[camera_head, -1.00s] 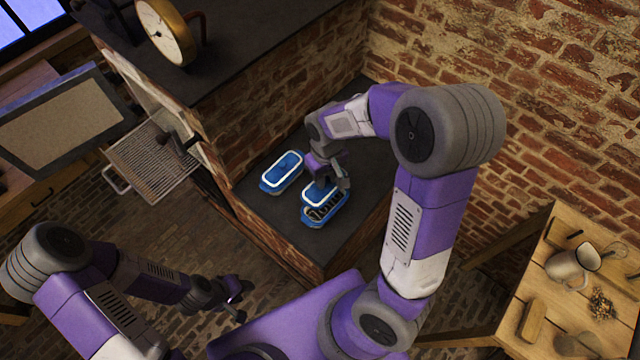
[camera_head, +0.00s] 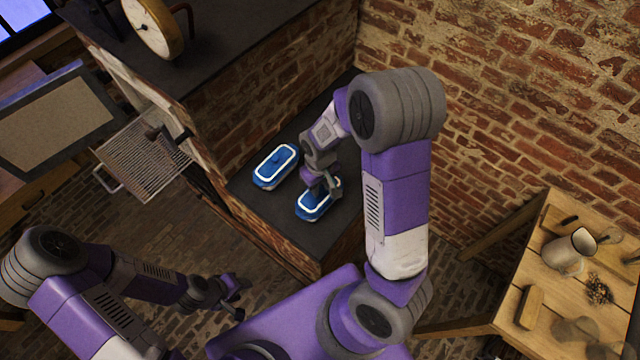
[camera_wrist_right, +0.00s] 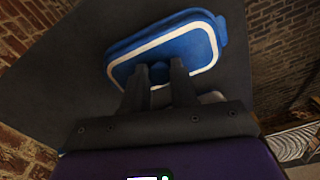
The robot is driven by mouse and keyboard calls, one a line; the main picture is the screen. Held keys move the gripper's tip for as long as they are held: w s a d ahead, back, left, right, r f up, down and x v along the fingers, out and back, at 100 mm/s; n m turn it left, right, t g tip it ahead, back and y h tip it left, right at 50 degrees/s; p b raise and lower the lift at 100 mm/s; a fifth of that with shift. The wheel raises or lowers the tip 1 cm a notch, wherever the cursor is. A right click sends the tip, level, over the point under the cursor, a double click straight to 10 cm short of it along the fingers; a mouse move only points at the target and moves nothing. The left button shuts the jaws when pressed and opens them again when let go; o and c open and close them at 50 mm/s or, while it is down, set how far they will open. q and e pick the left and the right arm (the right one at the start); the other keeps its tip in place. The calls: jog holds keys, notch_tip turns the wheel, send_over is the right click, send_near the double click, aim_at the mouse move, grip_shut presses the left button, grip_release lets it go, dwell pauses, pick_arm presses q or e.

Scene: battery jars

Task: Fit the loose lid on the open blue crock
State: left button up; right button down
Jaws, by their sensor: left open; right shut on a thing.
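The blue crock (camera_head: 305,217) stands on the dark ledge, and the blue lid with a white border (camera_head: 322,207) lies over its opening. Its contents are hidden. I cannot tell whether the lid is fully seated. My right gripper (camera_head: 325,190) is above the lid, shut on its knob. In the right wrist view the fingers (camera_wrist_right: 158,74) close on the knob in the middle of the lid (camera_wrist_right: 185,47). My left gripper (camera_head: 236,288) is open and empty, low over the floor, away from the crock.
A second blue crock with its lid on (camera_head: 276,166) stands close by on the left of the ledge (camera_head: 285,232). Brick walls rise behind and to the left. A wooden table (camera_head: 556,290) with a mug (camera_head: 568,252) is at the right.

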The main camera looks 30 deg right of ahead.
jog(key=shift+f, duration=0.35)
jog(key=c, duration=0.9)
grip_release()
jog(key=shift+r+p, duration=0.35)
jog(key=shift+r, duration=0.3)
notch_tip(320, 180, up, 12)
jog(key=shift+f+p, duration=0.1)
jog(key=shift+p, duration=0.5)
